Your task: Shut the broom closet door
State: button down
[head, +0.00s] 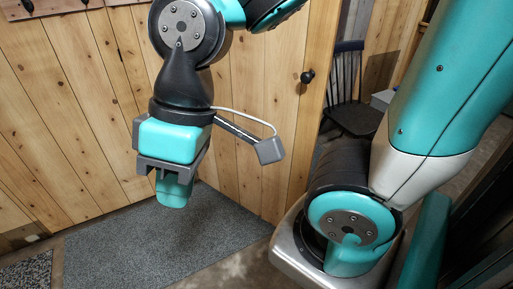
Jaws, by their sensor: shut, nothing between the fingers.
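A pine planked door (262,95) with a round black knob (307,76) stands right of centre in the head view. Its free edge is on the right, just past the knob, and a room shows beyond that edge. I cannot tell its exact angle, and my arm hides part of its planks. My gripper (174,190) points down, left of the knob and lower than it, in front of the planks. Its fingers are shut and empty. It appears apart from the door.
A dark spindle-backed chair (347,88) stands beyond the door's edge. A grey mat (165,245) covers the floor below my gripper, with a speckled mat (28,275) at lower left. Planked wall (60,95) with a peg rail is on the left.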

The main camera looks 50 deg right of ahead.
aim_at(279, 76)
jog(key=u, duration=0.45)
jog(key=i, duration=0.6)
jog(key=z, duration=1.3)
